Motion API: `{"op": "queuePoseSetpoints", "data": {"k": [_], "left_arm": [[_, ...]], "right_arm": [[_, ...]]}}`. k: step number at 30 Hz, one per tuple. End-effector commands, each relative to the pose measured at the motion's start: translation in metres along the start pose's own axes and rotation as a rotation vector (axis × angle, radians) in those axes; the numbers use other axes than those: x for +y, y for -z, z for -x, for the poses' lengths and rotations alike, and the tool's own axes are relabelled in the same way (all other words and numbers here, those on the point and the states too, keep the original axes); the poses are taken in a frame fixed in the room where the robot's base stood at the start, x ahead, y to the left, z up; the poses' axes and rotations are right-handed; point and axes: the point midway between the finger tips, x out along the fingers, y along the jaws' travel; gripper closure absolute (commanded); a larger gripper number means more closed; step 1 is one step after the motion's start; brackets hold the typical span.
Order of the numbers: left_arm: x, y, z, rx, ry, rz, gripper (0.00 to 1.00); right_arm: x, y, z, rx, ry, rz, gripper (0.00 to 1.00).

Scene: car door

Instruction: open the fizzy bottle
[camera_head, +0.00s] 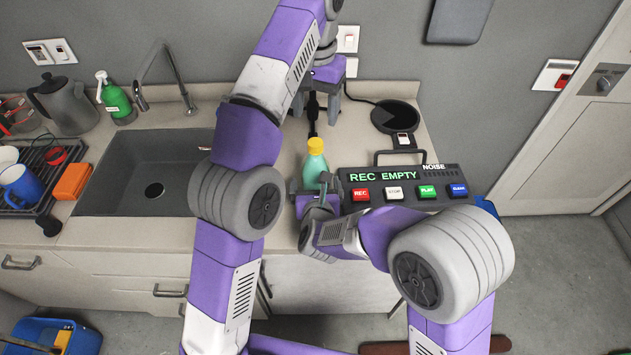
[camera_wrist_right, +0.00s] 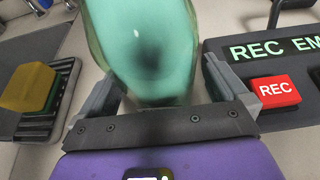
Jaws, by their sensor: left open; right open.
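The fizzy bottle (camera_head: 314,170) is green with a yellow cap (camera_head: 316,145) and stands upright on the counter, left of the black recorder. My right gripper (camera_head: 313,188) is low at the bottle, open. In the right wrist view its two fingers (camera_wrist_right: 163,95) stand on either side of the green bottle body (camera_wrist_right: 142,45); I cannot tell whether they touch it. The cap is out of the wrist view. My left gripper (camera_head: 322,108) is open and empty, pointing down above the counter, behind the bottle and apart from the cap.
The black recorder (camera_head: 405,176), reading "REC EMPTY", stands close to the bottle's right. A round black pad (camera_head: 394,117) lies behind it. The sink (camera_head: 145,180) is at the left, partly behind my left arm. A yellow block (camera_wrist_right: 28,88) on a ribbed holder shows in the wrist view.

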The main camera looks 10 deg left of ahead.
Motion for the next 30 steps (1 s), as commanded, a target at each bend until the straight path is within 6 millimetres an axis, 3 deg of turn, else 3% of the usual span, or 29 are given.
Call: {"op": "queuePoseSetpoints", "data": {"k": [11, 30], "left_arm": [[0.0001, 0.0, 0.0001, 0.0, 0.0, 0.0, 0.36], [0.0, 0.0, 0.0001, 0.0, 0.0, -0.023, 0.36]], "right_arm": [[-0.0002, 0.0001, -0.0057, 0.0, 0.0, 0.0, 0.03], [-0.0002, 0.0, -0.0054, 0.0, 0.0, 0.0, 1.0]]}}
